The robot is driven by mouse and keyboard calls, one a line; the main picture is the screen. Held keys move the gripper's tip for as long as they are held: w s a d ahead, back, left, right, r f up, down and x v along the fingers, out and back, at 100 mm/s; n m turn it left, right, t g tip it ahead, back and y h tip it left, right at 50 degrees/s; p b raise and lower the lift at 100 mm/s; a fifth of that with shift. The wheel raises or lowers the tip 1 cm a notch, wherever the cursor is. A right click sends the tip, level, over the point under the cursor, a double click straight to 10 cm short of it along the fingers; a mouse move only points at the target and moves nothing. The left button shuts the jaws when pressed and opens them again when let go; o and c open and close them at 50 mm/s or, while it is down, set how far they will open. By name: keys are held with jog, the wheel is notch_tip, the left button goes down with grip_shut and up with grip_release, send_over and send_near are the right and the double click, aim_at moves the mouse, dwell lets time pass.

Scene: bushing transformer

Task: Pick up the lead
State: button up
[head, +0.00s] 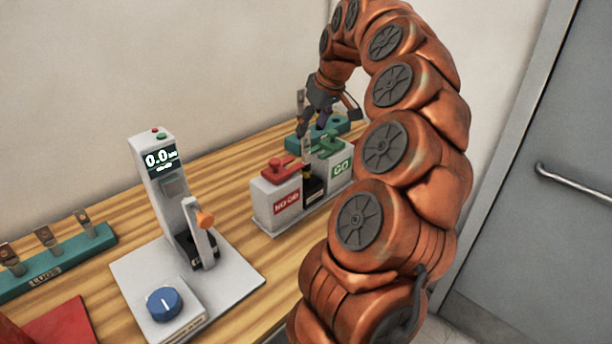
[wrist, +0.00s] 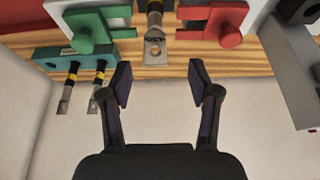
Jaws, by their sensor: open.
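A lead (wrist: 154,42) with a dark body, a yellow band and a flat metal lug with a hole stands between the green and red clamps in the wrist view. In the head view the lead (head: 307,152) is partly hidden by my gripper. My gripper (head: 313,128) hangs over this fixture. In the wrist view my gripper (wrist: 160,83) is open and empty, its fingers apart, with the lug just beyond the gap between the tips. Two more leads, one (wrist: 70,88) beside the other (wrist: 98,88), sit in a teal rack (wrist: 48,58) at the left.
The green GO box (head: 341,170) and red NO-GO box (head: 270,208) flank the lead closely. A tester with a 0.0 display (head: 161,159) and blue knob (head: 163,304) stands left. A teal LUGS rack (head: 65,262) is at far left. A wall runs behind the table.

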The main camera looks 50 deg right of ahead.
aim_at(307, 140)
jog(key=shift+d+p+x, duration=0.2)
jog(key=shift+p+x, duration=0.65)
jog(key=shift+x, duration=1.05)
jog(key=shift+d+p+x, duration=0.15)
jog(key=shift+p+x, duration=0.65)
jog(key=shift+x, duration=1.1)
grip_shut()
